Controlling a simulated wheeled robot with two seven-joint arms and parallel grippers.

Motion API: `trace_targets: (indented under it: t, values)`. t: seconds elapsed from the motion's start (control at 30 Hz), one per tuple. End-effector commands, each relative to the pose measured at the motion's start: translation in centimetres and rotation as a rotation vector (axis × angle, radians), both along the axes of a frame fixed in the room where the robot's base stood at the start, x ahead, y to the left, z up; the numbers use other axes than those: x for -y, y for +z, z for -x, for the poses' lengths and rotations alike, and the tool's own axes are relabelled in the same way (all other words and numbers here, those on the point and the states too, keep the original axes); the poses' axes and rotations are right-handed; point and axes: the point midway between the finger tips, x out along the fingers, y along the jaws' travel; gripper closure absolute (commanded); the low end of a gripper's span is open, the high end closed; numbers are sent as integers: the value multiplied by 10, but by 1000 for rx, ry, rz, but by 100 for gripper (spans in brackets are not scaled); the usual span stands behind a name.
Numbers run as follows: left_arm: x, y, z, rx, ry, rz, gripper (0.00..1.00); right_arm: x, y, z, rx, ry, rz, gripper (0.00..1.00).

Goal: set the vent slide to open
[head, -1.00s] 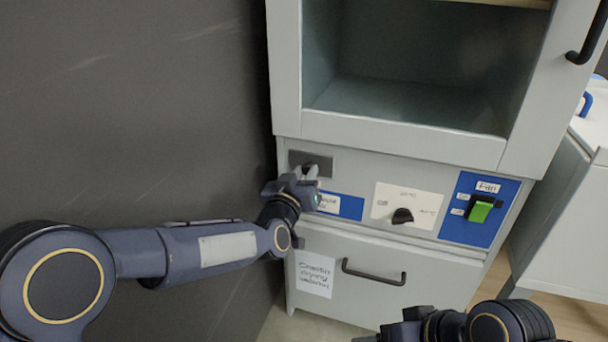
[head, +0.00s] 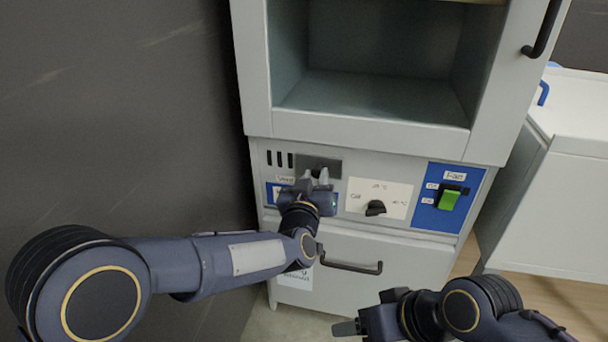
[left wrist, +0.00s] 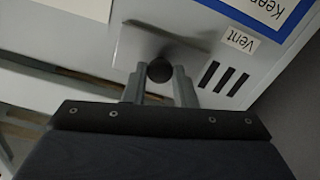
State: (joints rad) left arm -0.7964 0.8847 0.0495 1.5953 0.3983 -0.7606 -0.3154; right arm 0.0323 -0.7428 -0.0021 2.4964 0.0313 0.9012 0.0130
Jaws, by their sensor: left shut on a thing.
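The vent slide is a grey plate (head: 325,165) on the cabinet's control panel, right of three dark vent slots (head: 280,160). In the left wrist view the plate (left wrist: 135,45) carries a round dark knob (left wrist: 160,70). My left gripper (head: 317,178) is at the plate; its two fingers (left wrist: 159,84) are shut on the knob. All three slots (left wrist: 223,77) show uncovered beside the "Vent" label (left wrist: 241,41). My right gripper (head: 347,328) is low in the head view, away from the panel; its jaw opening is unclear.
Right of the slide are a black dial (head: 376,208) on a white plate and a green fan switch (head: 449,199) on a blue plate. A drawer with a dark handle (head: 352,267) is below. An open compartment (head: 375,95) is above. A dark wall (head: 110,120) stands left.

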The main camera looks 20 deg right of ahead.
Motion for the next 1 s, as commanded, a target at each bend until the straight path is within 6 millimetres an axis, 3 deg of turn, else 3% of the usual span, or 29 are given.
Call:
trace_targets:
  t: [0.17, 0.2, 0.33, 0.67, 1.0]
  values:
    - [4, 0, 4, 1, -11, 1, 100, 0, 0, 0, 0, 0, 0, 31]
    - [4, 0, 4, 1, -12, 1, 72, 0, 0, 0, 0, 0, 0, 31]
    - [4, 0, 4, 0, -11, 1, 55, 0, 0, 0, 0, 0, 0, 31]
    - [1, 1, 4, 0, -8, 1, 54, 0, 0, 0, 0, 0, 0, 31]
    - [-28, 2, 48, 1, -10, 0, 54, 0, 10, 0, 0, 0, 0, 31]
